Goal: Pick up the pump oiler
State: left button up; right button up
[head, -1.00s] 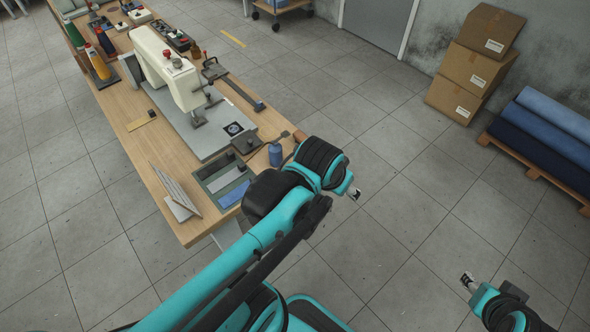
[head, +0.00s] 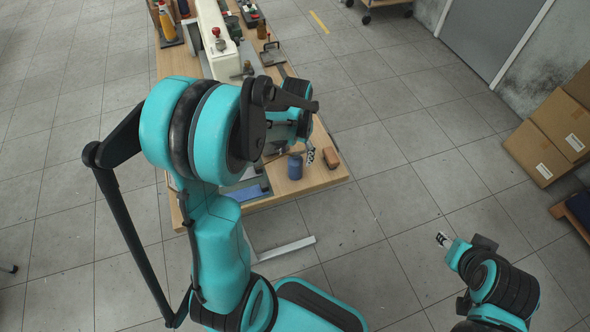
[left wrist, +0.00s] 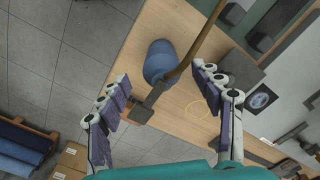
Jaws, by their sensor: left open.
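The pump oiler appears to be the small blue can (head: 295,166) standing near the table's end. In the left wrist view the blue can (left wrist: 158,64) lies between and beyond my open fingers. A thin brown rod (left wrist: 193,46) with a dark block at its end crosses in front of it; I cannot tell whether they belong together. My left gripper (left wrist: 166,92) is open and empty, with no visible contact with the can. In the head view my left gripper (head: 309,153) is beside the can, partly hidden by my arm. My right gripper (head: 442,239) is over the floor, too small to read.
A white sewing machine (head: 216,40) stands farther back, partly hidden. Cardboard boxes (head: 548,135) are at the right. The floor between is clear.

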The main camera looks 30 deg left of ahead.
pick_arm(q)
jog(key=shift+w+f, duration=0.1)
jog(key=shift+f, duration=0.65)
notch_tip(320, 180, down, 5)
jog(key=b, duration=0.3)
jog(key=shift+a, duration=0.1)
jog(key=shift+c, duration=1)
jog(key=c, duration=1.3)
